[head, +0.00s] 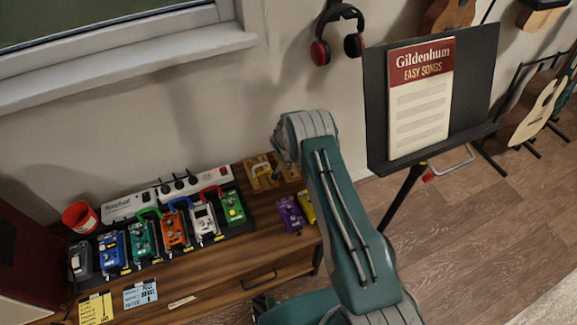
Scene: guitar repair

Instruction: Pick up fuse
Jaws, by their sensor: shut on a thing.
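I cannot make out a fuse anywhere in the head view. My teal and grey arm rises from the bottom and bends at its top, in front of the wall and the table's right end. My gripper does not show clearly, so what it holds cannot be seen. A wooden holder with yellowish parts (262,174) sits at the back right of the wooden table (235,268), just left of my arm. Part of the table behind my arm is hidden.
Several pedals, including an orange one (174,231), line a black board. Behind them are a white power strip (158,196) and a red cup (80,217). A purple pedal (290,214) stands apart. A music stand (480,85) is at right, before guitars. Red-black headphones (338,36) hang above.

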